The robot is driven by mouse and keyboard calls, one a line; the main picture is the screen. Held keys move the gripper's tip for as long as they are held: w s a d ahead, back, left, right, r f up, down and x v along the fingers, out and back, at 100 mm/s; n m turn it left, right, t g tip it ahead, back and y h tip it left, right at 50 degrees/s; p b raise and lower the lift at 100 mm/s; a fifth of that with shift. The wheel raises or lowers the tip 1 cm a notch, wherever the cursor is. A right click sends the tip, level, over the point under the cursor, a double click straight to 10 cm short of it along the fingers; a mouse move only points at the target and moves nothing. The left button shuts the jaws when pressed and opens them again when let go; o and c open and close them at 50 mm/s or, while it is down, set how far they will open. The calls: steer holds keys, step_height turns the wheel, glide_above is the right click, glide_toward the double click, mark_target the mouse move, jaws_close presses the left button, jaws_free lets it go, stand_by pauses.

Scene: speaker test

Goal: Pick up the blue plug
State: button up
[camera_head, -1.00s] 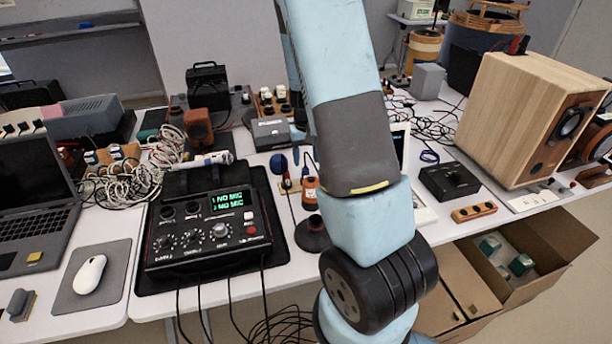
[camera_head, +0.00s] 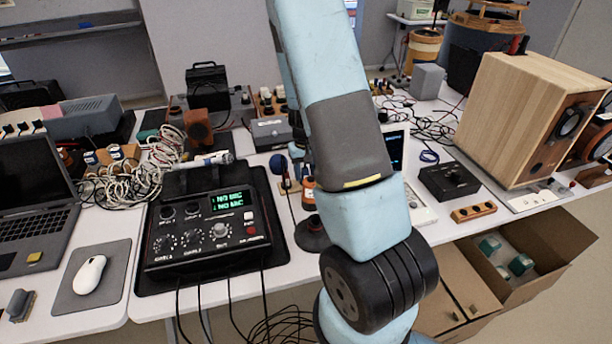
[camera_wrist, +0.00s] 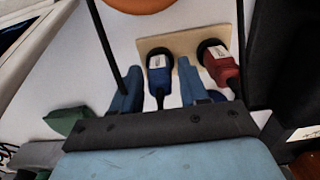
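The blue plug (camera_wrist: 159,75) shows in the wrist view. It has a pale label and stands in a dark round socket on a small beige board (camera_wrist: 181,38), with a dark cable at its near end. My gripper (camera_wrist: 156,78) is open, with one blue finger on the left of the blue plug and one on the right. A gap shows on both sides, and I cannot tell how deep the fingers reach. A red plug (camera_wrist: 221,68) sits in the socket to the right, just outside the right finger. In the head view my arm hides most of this spot.
An orange round object (camera_wrist: 140,3) lies just beyond the board. In the head view, a black mixer box (camera_head: 210,232) stands on the left and a wooden speaker (camera_head: 520,115) on the right. Loose cables (camera_head: 425,125) lie at the back. A cardboard box (camera_head: 550,255) is below the table edge.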

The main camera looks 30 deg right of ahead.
jaws_close()
